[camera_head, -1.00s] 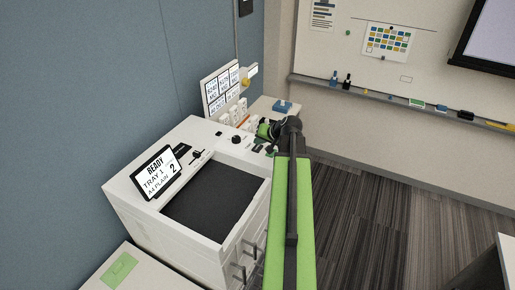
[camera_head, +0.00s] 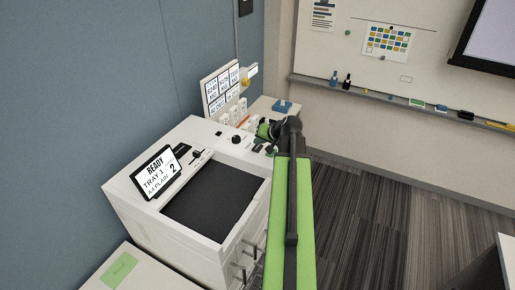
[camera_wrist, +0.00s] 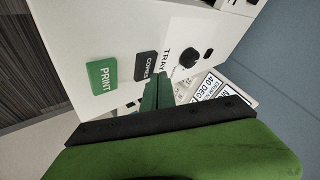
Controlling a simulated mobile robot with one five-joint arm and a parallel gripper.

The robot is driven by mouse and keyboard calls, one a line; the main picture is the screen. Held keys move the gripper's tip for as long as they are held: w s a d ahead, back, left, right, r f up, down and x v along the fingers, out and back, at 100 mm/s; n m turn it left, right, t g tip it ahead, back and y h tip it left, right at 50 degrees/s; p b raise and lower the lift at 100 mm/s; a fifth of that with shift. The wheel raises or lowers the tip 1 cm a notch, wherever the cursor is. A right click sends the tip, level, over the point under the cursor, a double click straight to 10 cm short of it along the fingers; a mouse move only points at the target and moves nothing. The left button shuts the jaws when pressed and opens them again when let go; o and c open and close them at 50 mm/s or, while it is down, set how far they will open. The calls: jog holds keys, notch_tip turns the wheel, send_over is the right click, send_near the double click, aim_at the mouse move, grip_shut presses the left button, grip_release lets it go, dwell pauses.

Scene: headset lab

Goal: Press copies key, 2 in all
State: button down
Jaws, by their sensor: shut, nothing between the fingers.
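The dark copies key (camera_wrist: 145,66) sits on the machine's white top panel in the wrist view, between the green PRINT key (camera_wrist: 103,85) and the TRAY lettering. My gripper (camera_wrist: 158,80) is shut and empty, its dark green fingers just beside the copies key. I cannot tell whether the tips touch the panel. In the head view my gripper (camera_head: 264,129) is over the panel's far right end, and my wrist partly hides the keys.
A black knob (camera_wrist: 187,57) stands on the panel near the fingers. A label board (camera_head: 221,88) stands behind the white machine (camera_head: 128,200). A blue item (camera_head: 283,106) lies on a surface behind my wrist. Open carpet (camera_head: 365,215) lies to the right.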

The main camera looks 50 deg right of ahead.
aim_at(259, 148)
jog(key=shift+f+b, duration=0.3)
jog(key=shift+f, duration=0.05)
jog(key=shift+f+b, duration=0.45)
dwell(0.4)
jog(key=shift+r, duration=0.1)
jog(key=shift+r+p, duration=0.8)
jog(key=shift+p, duration=0.1)
notch_tip(259, 148, up, 5)
jog(key=p, duration=0.5)
jog(key=shift+r, duration=0.1)
jog(key=shift+f, duration=0.2)
dwell(0.4)
